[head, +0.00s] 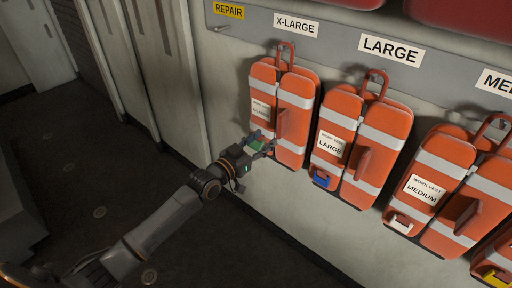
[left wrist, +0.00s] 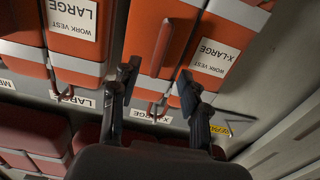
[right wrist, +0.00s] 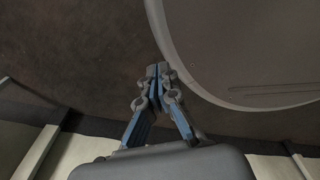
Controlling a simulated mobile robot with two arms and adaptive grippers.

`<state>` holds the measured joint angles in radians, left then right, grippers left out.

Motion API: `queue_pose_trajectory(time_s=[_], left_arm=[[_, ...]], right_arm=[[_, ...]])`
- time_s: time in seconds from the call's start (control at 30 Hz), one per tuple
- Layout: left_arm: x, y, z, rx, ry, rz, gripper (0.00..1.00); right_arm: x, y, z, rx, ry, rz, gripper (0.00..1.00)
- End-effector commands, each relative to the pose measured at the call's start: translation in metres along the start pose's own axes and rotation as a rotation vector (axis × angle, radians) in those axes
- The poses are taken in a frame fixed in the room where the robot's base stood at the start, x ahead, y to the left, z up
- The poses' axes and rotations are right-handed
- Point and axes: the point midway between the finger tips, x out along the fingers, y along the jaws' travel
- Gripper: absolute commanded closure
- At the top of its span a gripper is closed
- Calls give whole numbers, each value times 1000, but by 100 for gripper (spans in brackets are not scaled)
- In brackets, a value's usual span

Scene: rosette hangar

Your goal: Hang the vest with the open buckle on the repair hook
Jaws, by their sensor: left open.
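Orange work vests with grey bands hang in a row on the wall: the X-large vest (head: 297,101), the large vest (head: 378,122) and the medium vest (head: 441,152). The X-large has a green buckle (head: 257,146), partly behind my gripper; the large has a blue buckle (head: 321,178); the medium has a white buckle (head: 400,223). I cannot tell which is open. The repair hook (head: 222,27) is bare. My left gripper (head: 268,148) is open at the X-large vest; its fingers stand either side of the red handle (left wrist: 161,46). My right gripper (right wrist: 158,72) is shut and empty.
A yellow repair label (head: 229,10) sits above the hook, left of the X-large label (head: 296,25). Another vest with a yellow buckle (head: 495,278) shows at the right edge. Pale lockers (head: 160,65) stand at left. The dark floor (head: 75,170) is clear.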

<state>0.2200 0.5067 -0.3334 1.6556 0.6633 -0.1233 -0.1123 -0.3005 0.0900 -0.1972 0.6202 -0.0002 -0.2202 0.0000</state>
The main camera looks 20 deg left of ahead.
Motion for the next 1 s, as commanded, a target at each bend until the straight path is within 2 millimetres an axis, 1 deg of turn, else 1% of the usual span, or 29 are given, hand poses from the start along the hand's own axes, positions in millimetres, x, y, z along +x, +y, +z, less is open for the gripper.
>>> queue_pose_trajectory(time_s=[0.03,0.27,0.5,0.6,0.8,1.0], left_arm=[[6,0,2,-1,2,0,55],[29,0,3,-1,1,-1,55],[53,0,2,0,0,0,55],[62,0,2,1,0,0,55],[73,0,2,0,-1,-1,55],[76,0,0,0,-1,0,55]], right_arm=[[6,0,0,0,0,0,100],[19,-4,1,1,1,-5,100],[31,-16,0,4,4,-17,100],[35,-17,0,3,4,-19,100],[40,-16,0,2,4,-17,100],[41,-11,1,0,3,-12,100]])
